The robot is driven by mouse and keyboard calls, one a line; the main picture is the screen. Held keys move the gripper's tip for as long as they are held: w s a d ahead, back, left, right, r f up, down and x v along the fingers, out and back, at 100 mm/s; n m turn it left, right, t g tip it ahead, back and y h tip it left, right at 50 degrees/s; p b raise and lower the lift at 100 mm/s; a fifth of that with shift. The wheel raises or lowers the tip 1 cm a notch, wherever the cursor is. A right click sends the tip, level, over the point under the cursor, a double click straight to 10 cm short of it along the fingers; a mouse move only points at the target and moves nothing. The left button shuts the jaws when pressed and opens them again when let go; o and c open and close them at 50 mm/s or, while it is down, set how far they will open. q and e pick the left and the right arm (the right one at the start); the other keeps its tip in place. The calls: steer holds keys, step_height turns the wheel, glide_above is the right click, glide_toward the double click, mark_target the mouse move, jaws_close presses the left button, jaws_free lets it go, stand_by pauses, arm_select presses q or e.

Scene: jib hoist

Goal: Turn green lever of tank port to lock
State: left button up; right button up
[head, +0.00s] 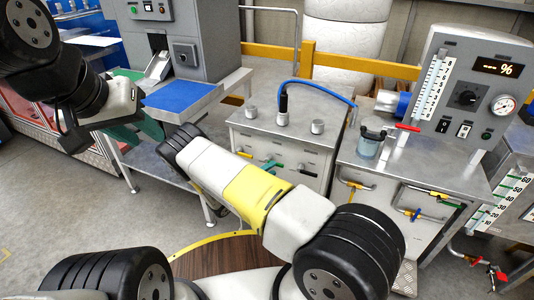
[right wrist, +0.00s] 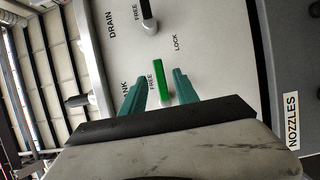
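The green lever (right wrist: 161,80) of the tank port shows in the right wrist view, lying alongside the word FREE on a pale panel. The word LOCK is above it to the right. My right gripper (right wrist: 161,88) is open, with one teal finger on each side of the lever. A gap shows on both sides, and nothing is held. In the head view my right arm hides most of this gripper. My left gripper (head: 142,135) is at the left in the head view, away from the levers. Its teal fingers are partly hidden, so I cannot tell its opening.
A black lever (right wrist: 150,20) under the DRAIN label stands beyond the green one. A NOZZLES label (right wrist: 292,121) is at the right. In the head view, a steel cabinet (head: 285,128) carries a blue hose, and a gauge panel (head: 468,90) stands at the right.

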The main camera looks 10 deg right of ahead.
steer(key=shift+x, duration=1.2)
jaws_close()
stand_by(0.6)
